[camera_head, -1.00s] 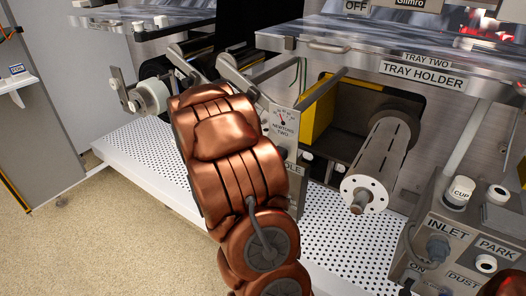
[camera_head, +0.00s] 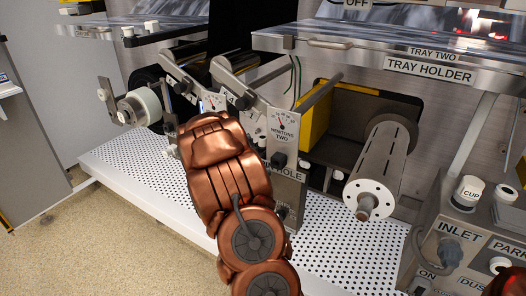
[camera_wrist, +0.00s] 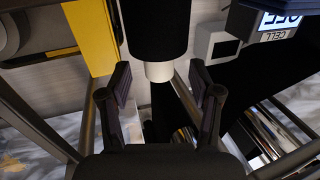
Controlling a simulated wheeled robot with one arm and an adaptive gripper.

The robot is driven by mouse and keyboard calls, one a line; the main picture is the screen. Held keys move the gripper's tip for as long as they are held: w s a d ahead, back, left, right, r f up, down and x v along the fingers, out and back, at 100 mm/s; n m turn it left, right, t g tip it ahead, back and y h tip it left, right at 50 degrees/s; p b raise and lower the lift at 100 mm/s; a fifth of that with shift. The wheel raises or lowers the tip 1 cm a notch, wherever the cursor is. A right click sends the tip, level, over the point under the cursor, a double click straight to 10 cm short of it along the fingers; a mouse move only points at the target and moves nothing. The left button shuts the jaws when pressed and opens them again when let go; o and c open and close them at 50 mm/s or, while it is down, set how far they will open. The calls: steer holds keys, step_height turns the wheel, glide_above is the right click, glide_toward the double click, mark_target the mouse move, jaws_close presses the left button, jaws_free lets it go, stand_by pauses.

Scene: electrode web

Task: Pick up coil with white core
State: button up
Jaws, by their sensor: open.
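In the wrist view a black coil (camera_wrist: 158,28) hangs down from the top edge, with its white core (camera_wrist: 159,72) sticking out at the lower end. My gripper (camera_wrist: 160,80) is open, with one dark finger on each side of the white core in the picture. No contact shows, and I cannot tell the depth between fingers and core. In the head view my copper arm hides the gripper, and I cannot make out this coil there for certain.
A bare grey roller (camera_head: 382,165) with a holed end face sticks out at right. A tray holder (camera_head: 430,70) overhangs it. Gauge brackets (camera_head: 281,128) stand close to my arm. A perforated white shelf (camera_head: 135,175) lies below, partly clear. A yellow panel (camera_wrist: 92,35) is at left in the wrist view.

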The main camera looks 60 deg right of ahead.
mark_target(261, 142)
steer(key=shift+x, duration=1.7)
steer(key=shift+r, duration=0.1)
steer(key=shift+s, duration=0.1)
jaws_close()
